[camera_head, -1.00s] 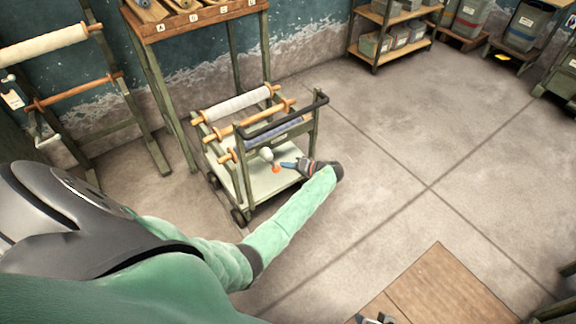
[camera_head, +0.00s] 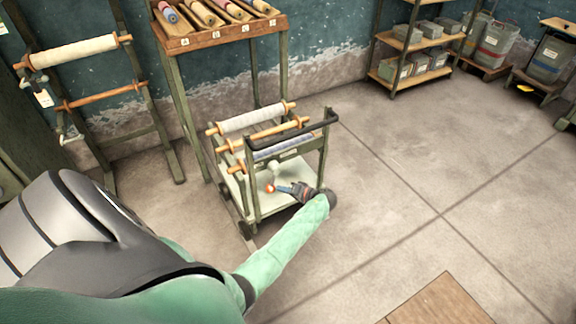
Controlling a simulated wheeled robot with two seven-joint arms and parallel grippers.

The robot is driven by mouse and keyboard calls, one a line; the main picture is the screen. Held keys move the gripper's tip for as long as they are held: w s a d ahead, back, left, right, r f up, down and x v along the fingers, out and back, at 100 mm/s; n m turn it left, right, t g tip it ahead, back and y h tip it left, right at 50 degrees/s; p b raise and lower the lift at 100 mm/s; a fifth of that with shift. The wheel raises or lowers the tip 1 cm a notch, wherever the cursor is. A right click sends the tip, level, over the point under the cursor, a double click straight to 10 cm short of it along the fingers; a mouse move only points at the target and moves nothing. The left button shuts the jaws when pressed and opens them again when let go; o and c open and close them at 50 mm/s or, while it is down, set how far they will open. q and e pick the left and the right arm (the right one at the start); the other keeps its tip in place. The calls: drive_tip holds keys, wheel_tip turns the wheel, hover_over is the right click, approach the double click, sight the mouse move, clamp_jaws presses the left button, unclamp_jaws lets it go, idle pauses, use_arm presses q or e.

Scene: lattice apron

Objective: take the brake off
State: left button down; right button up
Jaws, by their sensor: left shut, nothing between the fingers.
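A green cart (camera_head: 238,190) with rollers across its top stands on the floor in the middle of the head view. A small red-orange knob (camera_head: 269,188) shows low inside its frame, over the pale deck; I take it to be the brake's end, but its lever is too small to make out. My left gripper (camera_head: 279,188) is shut and empty, its tip beside the knob on the right. I cannot tell whether they touch. My right gripper is out of view.
The cart's dark handle bar (camera_head: 295,140) runs above my left gripper. A roller rack (camera_head: 72,52) and a sample table (camera_head: 220,32) stand behind and left. Shelves (camera_head: 410,45) stand at the back right. The floor on the right is open, with a wooden board (camera_head: 440,302) in front.

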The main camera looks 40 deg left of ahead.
use_arm(q)
drive_tip(key=shift+s+a+f, duration=0.1)
drive_tip(key=shift+s+a, duration=0.15)
drive_tip(key=shift+s, duration=0.35)
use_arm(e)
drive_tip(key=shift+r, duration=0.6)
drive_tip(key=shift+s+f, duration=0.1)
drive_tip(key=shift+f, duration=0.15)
